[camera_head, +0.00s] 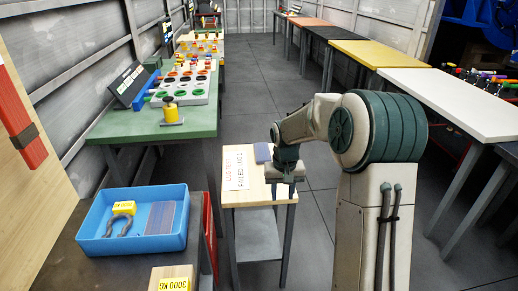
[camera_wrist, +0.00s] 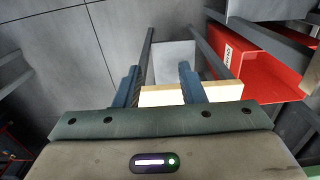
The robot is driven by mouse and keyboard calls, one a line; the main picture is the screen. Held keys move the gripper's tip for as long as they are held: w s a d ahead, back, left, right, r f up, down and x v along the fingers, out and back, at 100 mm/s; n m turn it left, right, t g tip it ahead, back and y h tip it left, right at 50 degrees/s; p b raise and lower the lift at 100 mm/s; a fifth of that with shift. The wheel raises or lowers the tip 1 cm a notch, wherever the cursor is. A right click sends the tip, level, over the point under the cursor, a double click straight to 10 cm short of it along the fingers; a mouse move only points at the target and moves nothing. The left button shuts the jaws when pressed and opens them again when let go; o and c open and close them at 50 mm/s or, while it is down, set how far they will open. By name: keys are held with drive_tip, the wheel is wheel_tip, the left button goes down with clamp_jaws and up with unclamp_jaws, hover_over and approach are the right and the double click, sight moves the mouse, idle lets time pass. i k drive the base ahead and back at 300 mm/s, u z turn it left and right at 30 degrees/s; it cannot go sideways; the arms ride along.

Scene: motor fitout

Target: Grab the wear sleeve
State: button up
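No object that I can surely name as the wear sleeve shows in either view. My gripper (camera_head: 285,178) is over the right part of a small wooden-topped table (camera_head: 248,195) in the head view. In the wrist view my gripper (camera_wrist: 159,70) has its two blue fingers apart, with nothing held between them. The table's pale wooden edge (camera_wrist: 163,97) shows between and beside the fingers, with the grey lower shelf (camera_wrist: 174,54) beyond.
A blue tray (camera_head: 95,245) holds a shackle (camera_head: 119,226) with a yellow tag and a flat grey-brown piece (camera_head: 160,217). A green bench (camera_head: 165,131) carries a yellow cylinder (camera_head: 170,104) and a board of coloured rings. A red bin (camera_wrist: 265,65) stands beside the small table. The aisle floor is clear.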

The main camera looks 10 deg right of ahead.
sight(262, 153)
drive_tip(key=i, duration=1.45)
